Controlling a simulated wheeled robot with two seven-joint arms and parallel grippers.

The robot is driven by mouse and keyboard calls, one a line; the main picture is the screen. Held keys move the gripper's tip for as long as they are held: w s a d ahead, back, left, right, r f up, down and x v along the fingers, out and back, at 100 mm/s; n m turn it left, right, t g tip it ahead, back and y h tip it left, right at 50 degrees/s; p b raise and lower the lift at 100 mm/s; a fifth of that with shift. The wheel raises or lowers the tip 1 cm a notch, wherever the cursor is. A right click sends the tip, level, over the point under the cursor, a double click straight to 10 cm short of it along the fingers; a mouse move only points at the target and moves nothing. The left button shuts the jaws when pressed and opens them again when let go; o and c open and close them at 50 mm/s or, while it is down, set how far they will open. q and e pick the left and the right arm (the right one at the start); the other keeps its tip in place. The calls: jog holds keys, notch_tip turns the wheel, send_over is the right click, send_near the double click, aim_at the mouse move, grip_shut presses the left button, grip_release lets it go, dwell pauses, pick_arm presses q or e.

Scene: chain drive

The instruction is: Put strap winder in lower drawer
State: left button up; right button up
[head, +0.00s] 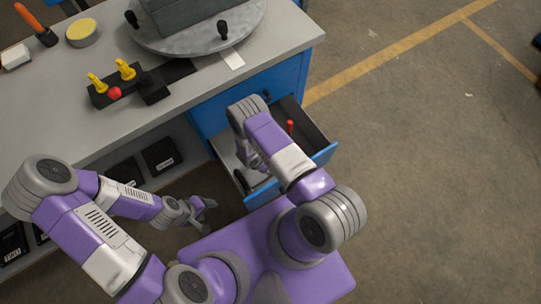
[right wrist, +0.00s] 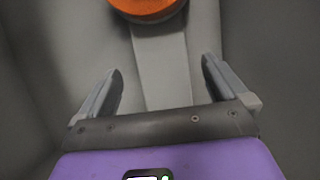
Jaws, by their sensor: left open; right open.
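The open drawer (head: 322,153) juts from the blue cabinet, below a closed front. My right arm reaches down over it and hides part of its inside; the right gripper is hidden in the head view. In the right wrist view the right gripper (right wrist: 163,68) is open between grey walls. A pale grey strip (right wrist: 160,75) lies between and beyond its fingers, with a round orange part (right wrist: 148,8) at its far end. This may be the strap winder; I cannot tell for sure. My left gripper (head: 207,213) is open and empty, low beside the bench.
A small red thing (head: 290,127) shows in the drawer. The grey bench (head: 50,110) carries a black fixture (head: 150,88) with yellow knobs, a grey round plate (head: 190,38), a yellow-topped tin (head: 82,31) and an orange-handled tool (head: 31,20).

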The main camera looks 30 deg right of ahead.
jog(key=shift+p+v, duration=0.55)
jog(key=shift+v, duration=1.65)
